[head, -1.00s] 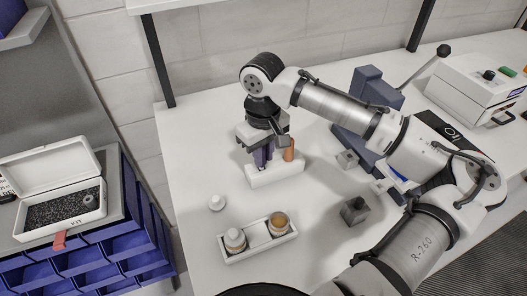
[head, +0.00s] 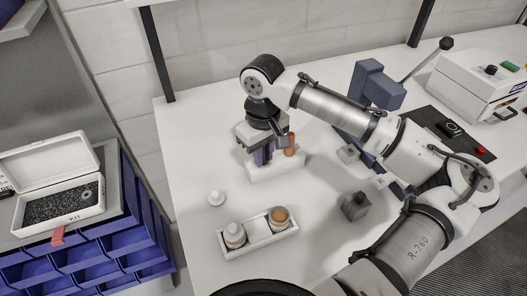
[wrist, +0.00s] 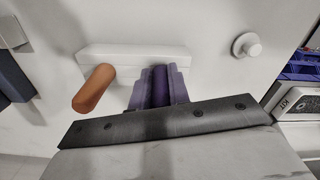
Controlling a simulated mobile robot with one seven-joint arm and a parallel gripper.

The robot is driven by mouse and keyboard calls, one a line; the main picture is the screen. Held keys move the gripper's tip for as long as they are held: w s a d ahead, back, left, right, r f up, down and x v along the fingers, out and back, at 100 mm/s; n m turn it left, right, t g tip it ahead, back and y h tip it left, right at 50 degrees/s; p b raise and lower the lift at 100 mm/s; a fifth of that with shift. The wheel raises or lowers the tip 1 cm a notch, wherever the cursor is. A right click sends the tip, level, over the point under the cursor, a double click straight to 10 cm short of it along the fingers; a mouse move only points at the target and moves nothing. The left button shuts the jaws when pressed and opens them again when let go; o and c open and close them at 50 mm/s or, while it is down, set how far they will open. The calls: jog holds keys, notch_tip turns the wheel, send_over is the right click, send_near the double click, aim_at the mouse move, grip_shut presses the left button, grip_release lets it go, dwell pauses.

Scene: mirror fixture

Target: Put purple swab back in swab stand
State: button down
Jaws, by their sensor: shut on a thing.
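My gripper (head: 262,157) points down over the left part of the white swab stand (head: 262,177). It is shut on the purple swab (wrist: 160,85), a dark purple shaft between the two purple-grey fingers in the wrist view. The swab's lower end meets the stand's outline in the wrist view; I cannot tell whether it is seated in a hole. The stand also shows in the wrist view (wrist: 120,55). An orange swab (head: 290,150) stands in the stand's right part, just beside my gripper, and shows in the wrist view (wrist: 93,88).
A white tray (head: 262,248) with two jars lies in front of the stand, and a small white knob-shaped piece (head: 216,198) lies left of it. Grey blocks (head: 355,206) and a blue-grey lever fixture (head: 376,88) stand to the right. An open kit box (head: 55,235) is far left.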

jog(key=c, duration=1.3)
grip_release()
jog(key=shift+o, duration=0.2)
notch_tip(320, 180, up, 14)
jog(key=b, duration=0.2)
jog(key=shift+f, duration=0.2)
